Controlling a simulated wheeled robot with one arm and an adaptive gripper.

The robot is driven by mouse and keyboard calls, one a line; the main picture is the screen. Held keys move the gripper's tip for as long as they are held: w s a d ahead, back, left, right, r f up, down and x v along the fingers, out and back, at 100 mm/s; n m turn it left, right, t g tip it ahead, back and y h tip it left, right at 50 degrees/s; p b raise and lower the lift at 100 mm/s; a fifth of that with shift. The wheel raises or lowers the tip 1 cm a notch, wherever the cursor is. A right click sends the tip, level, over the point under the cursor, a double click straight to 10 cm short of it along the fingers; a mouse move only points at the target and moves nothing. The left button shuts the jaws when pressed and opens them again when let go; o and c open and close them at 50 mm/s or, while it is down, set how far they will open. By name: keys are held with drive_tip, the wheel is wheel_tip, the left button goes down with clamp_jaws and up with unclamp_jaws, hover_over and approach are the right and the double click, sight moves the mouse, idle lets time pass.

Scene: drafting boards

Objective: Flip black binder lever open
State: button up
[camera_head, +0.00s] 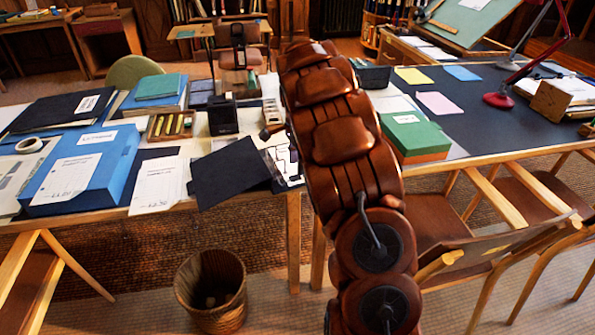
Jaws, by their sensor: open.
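My reddish-brown arm rises through the middle of the view and reaches over the table. I cannot make out a binder lever. A black flat folder or board (229,173) lies tilted at the table's front edge, left of my arm, partly overhanging. A dark, flat binder-like thing (60,110) with a white label lies at the far left. A small black upright object (222,116) stands behind the tilted board. I cannot tell which of these is the binder.
A blue box (82,170) with papers, a tape roll (29,145) and a tray of small items (170,126) crowd the left table. A green box (414,137) sits right of my arm. A wicker basket (211,290) and a wooden chair (500,255) stand in front.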

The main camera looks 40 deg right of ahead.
sight(298, 176)
drive_tip(key=shift+f, duration=1.9)
drive_tip(key=shift+c, duration=0.3)
clamp_jaws()
